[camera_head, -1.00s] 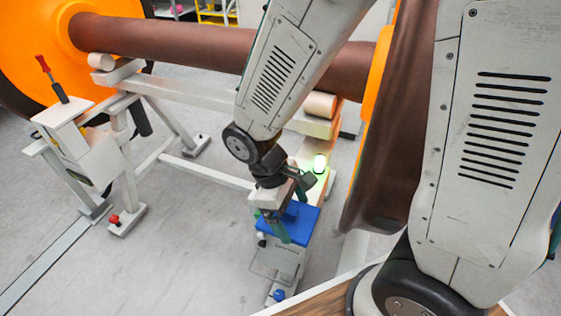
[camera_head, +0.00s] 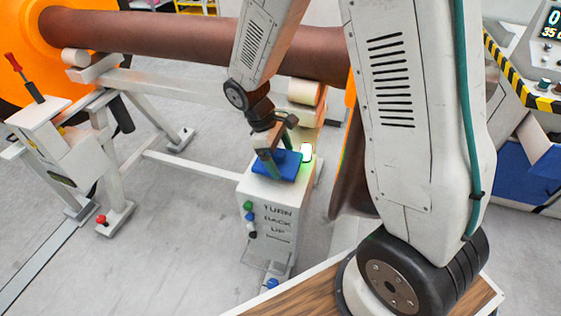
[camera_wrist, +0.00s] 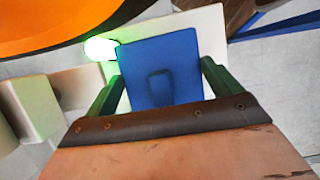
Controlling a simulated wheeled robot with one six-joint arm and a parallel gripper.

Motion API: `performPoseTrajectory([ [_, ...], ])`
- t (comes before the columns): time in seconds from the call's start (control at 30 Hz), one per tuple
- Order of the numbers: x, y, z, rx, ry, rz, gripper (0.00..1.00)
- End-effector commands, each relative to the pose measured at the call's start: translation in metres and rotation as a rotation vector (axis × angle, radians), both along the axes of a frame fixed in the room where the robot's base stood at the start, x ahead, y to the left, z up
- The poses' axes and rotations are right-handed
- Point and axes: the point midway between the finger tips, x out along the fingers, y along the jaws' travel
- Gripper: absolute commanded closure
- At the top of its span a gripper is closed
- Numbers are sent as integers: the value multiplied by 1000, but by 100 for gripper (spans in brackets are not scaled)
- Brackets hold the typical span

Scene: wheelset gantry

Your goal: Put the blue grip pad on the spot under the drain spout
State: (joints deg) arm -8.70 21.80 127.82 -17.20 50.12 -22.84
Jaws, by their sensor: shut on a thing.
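The blue grip pad (camera_head: 290,168) is a flat blue square held over the top of the white box, beside a glowing green-white light. In the wrist view the pad (camera_wrist: 163,60) shows a dark raised block on its face. My gripper (camera_head: 271,164) is shut on the pad, with a green finger on each side of it in the wrist view (camera_wrist: 162,88). I cannot tell whether the pad touches the box top. I cannot make out a drain spout or a marked spot in either view.
The white box (camera_head: 262,222) carries the words "TURN BACK UP" and several coloured knobs. The brown axle (camera_head: 180,38) runs behind it, with a white stand (camera_head: 95,165) and red-handled lever (camera_head: 22,78) at left. Grey floor (camera_head: 170,250) is clear at front left.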

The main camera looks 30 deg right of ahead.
Motion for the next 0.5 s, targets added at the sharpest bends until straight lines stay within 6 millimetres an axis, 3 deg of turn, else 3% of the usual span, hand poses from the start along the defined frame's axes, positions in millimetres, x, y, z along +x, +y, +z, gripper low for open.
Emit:
performPoseTrajectory([
  [0.17,-1,0,-23,-1,3,1,40],
  [0.5,-1,0,-27,0,1,1,40],
])
